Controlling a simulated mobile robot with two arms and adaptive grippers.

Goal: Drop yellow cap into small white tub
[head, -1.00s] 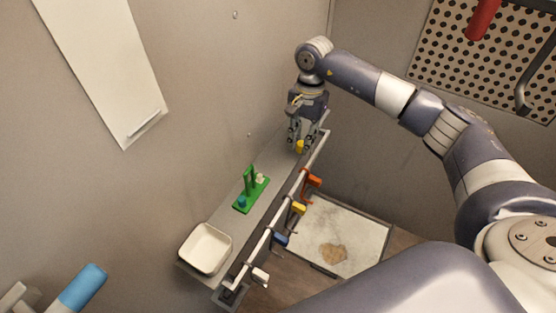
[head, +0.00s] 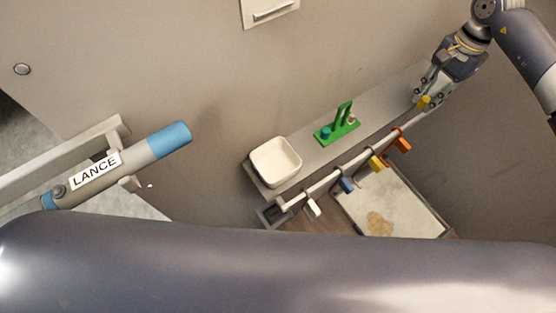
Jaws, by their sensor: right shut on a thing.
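The yellow cap (head: 424,102) is between the fingertips of my right gripper (head: 423,98), at the far right end of the grey shelf. My right gripper is shut on it and points down. The small white tub (head: 275,161) stands open at the left end of the shelf, well to the left of the gripper. It looks empty. My left gripper is not in view.
A green stand (head: 337,131) with a teal piece and a pale piece sits on the shelf (head: 378,107) between tub and gripper. A rail (head: 335,177) with several coloured hooks runs along the front. A lance (head: 120,165) lies at the left.

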